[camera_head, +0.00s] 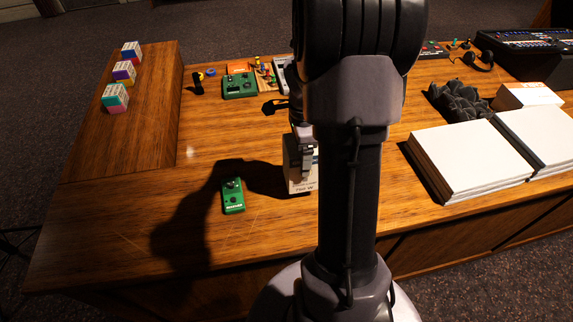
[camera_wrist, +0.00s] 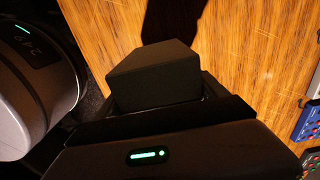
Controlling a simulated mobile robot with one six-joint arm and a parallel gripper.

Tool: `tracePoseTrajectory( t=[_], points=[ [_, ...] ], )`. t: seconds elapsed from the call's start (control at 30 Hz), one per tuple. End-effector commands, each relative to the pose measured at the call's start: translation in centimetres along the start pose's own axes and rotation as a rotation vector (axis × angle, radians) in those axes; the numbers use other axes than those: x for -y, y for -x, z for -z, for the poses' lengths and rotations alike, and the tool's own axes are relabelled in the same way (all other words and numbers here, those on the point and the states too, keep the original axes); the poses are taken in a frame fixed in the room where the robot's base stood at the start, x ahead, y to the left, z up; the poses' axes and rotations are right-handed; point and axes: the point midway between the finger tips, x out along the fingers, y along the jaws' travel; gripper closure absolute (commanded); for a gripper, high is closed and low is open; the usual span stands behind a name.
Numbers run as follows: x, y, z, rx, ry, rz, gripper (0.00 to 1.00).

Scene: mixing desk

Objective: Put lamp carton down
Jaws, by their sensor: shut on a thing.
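The lamp carton (camera_head: 297,178) is a small whitish box with dark print along its lower edge. It appears upright low over the desk, partly hidden behind my arm in the head view. My gripper (camera_head: 306,158) is shut on its upper part. In the wrist view the carton (camera_wrist: 152,72) looks like a dark, shadowed block held in front of the gripper body. I cannot tell whether its base touches the desk (camera_head: 270,225).
A green pedal (camera_head: 232,197) lies left of the carton. Another green pedal (camera_head: 239,85) and small items lie behind. Three small cartons (camera_head: 116,98) stand on a raised wooden block at left. White stacks (camera_head: 470,160) lie right. Bare desk lies left of the carton and in front.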

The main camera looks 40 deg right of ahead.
Motion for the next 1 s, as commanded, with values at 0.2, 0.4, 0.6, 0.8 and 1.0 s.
tracePoseTrajectory(
  t=[0.2,0.4,0.6,0.8,1.0],
  points=[
    [0.4,-0.3,-3.2,0.000,0.001,0.000,0.63],
    [0.4,-3.6,-4.0,0.000,-0.001,-0.004,0.63],
    [0.5,-3.9,-4.0,0.000,-0.001,0.000,0.63],
    [0.5,-4.3,-4.0,0.000,-0.001,0.000,0.15],
    [0.5,-4.2,-4.0,0.000,-0.001,0.000,0.00]
  ],
)
